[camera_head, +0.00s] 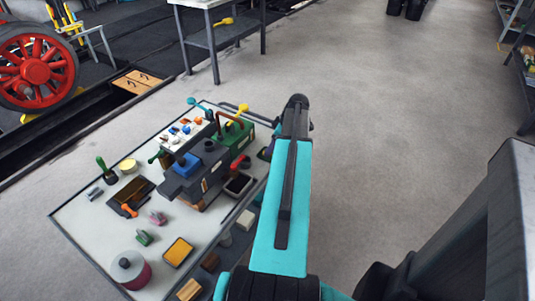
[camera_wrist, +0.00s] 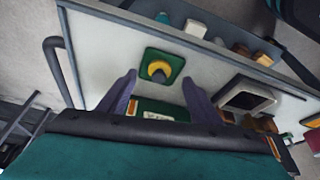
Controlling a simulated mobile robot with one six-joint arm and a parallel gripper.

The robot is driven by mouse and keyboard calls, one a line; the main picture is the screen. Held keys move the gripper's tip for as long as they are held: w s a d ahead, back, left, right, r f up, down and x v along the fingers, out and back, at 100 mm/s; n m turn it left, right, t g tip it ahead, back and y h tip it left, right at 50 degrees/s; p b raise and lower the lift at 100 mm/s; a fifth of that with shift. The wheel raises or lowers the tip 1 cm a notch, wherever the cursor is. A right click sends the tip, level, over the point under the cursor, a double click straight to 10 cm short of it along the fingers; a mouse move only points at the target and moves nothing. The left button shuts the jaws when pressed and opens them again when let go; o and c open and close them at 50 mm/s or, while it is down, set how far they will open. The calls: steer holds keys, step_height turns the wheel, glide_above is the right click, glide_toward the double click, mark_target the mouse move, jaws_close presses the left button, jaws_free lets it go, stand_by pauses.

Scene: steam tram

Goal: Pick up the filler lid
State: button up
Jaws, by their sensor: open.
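In the wrist view a green square piece with a yellow knob (camera_wrist: 160,68), which looks like the filler lid, lies just beyond and between the fingertips. In the head view a yellow knob (camera_head: 243,110) shows at the green box (camera_head: 233,132), near my wrist; it appears to be the same piece. My gripper (camera_wrist: 160,79) is open, with one dark purple finger on each side and nothing held between them. I cannot tell how high it is above the lid. In the head view my arm hides most of the gripper.
The cart's pale top (camera_head: 85,215) carries a dark model with a blue block (camera_head: 186,165), a pink-and-grey canister (camera_head: 131,270), a yellow-topped tray (camera_head: 178,252) and several small parts. In the wrist view a dark tray (camera_wrist: 245,98) stands right of the fingers. Open floor (camera_head: 400,110) lies to the right.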

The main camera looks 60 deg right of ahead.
steer(key=shift+x, duration=1.6)
steer(key=shift+c, duration=0.6)
steer(key=c, duration=1.1)
steer(key=shift+r, duration=0.1)
steer(key=shift+r, duration=1.7)
steer(key=s+d+r+b, duration=0.1)
steer(key=s, duration=1.5)
steer(key=shift+d+r, duration=0.25)
steer(key=shift+d, duration=0.05)
